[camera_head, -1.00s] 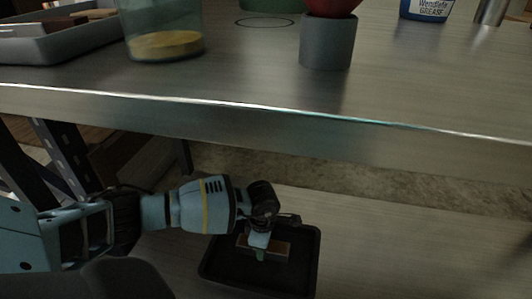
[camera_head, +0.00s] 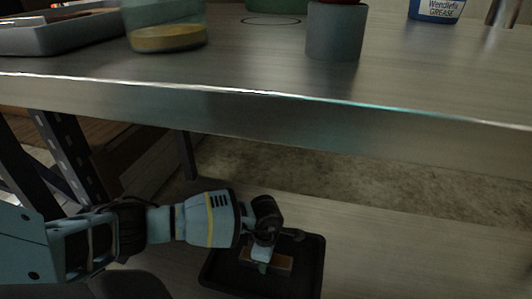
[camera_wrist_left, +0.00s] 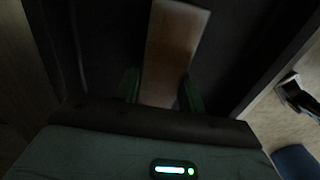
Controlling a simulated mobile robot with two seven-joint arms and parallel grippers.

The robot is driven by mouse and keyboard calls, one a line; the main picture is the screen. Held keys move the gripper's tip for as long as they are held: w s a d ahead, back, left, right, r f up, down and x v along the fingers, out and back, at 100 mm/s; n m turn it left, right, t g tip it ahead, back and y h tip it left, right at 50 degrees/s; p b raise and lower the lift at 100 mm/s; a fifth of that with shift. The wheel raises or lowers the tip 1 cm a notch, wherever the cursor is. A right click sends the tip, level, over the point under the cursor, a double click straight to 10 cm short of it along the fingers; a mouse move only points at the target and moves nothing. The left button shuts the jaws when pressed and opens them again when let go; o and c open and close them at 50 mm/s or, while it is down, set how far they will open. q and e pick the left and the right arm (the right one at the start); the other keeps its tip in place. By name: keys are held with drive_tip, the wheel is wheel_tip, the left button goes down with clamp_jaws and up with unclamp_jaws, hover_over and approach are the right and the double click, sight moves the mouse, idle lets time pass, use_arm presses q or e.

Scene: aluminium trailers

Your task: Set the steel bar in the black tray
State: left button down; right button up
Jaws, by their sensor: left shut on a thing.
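The steel bar (camera_head: 281,262) looks brownish in this light. It is at the black tray (camera_head: 319,270), within its rim, below the bench edge. My left gripper (camera_head: 263,266) reaches down over the tray and is shut on the bar near its middle. In the left wrist view the bar (camera_wrist_left: 172,50) runs between the two green fingers (camera_wrist_left: 160,90), with the dark tray floor around it. I cannot tell whether the bar touches the tray floor. My right gripper is not in view.
A metal leg (camera_head: 65,150) is at left.

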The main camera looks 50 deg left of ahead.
use_arm(q)
drive_tip(key=shift+w, duration=0.15)
drive_tip(key=c, duration=0.8)
unclamp_jaws()
drive_tip(key=shift+c, duration=0.2)
drive_tip(key=shift+r, duration=0.25)
wheel_tip(320, 180, up, 12)
drive_tip(key=p, duration=0.5)
drive_tip(key=shift+f, duration=0.15)
